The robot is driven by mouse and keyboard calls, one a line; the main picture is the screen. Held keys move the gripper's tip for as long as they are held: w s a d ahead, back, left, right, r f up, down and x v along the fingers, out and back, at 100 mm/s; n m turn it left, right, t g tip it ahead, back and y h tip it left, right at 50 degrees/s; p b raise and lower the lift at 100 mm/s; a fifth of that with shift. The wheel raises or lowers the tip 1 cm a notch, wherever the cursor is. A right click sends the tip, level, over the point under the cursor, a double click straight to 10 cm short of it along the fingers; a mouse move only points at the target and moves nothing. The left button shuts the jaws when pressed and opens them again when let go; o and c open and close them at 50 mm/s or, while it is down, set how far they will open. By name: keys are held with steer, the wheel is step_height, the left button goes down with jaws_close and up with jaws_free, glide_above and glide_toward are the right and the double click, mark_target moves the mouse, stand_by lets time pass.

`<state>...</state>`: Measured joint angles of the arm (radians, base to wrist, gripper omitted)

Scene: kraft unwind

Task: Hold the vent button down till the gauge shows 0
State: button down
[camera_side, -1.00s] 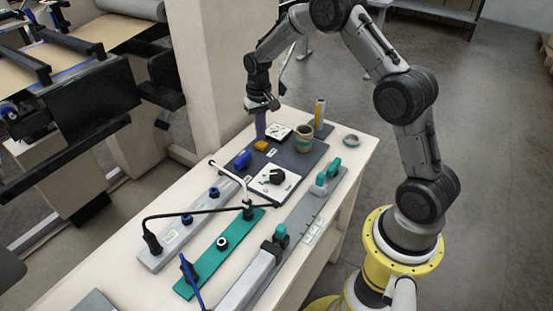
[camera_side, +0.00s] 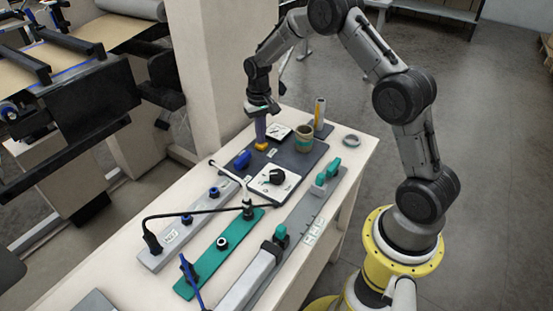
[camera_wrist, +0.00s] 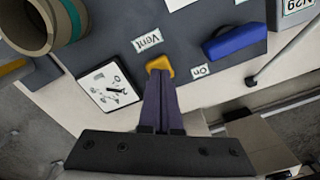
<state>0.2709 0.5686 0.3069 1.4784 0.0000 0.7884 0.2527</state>
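The yellow vent button (camera_wrist: 160,65) sits on a dark panel beside a white "Vent" label (camera_wrist: 147,40). In the side view the button (camera_side: 261,146) is partly covered by my fingers. My gripper (camera_wrist: 159,76) has its two purple fingers together, with nothing between them. Their tips (camera_side: 261,142) are at the button, apparently touching its top; how far it is pressed I cannot tell. The square white gauge (camera_wrist: 108,87) lies left of my fingers in the wrist view, and beside the button in the side view (camera_side: 279,131). Its dark needle shows, but the reading is too small to tell.
A blue switch (camera_wrist: 235,40) with an "On" label (camera_wrist: 200,70) is close to the button. A brown-green cup (camera_side: 304,139) and an orange upright object (camera_side: 320,112) stand behind. A black knob on a white plate (camera_side: 275,182) is nearer the camera.

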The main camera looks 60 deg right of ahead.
steer(key=shift+f, duration=0.6)
stand_by(2.1)
steer(key=shift+r, duration=2.65)
steer(key=shift+a, duration=0.1)
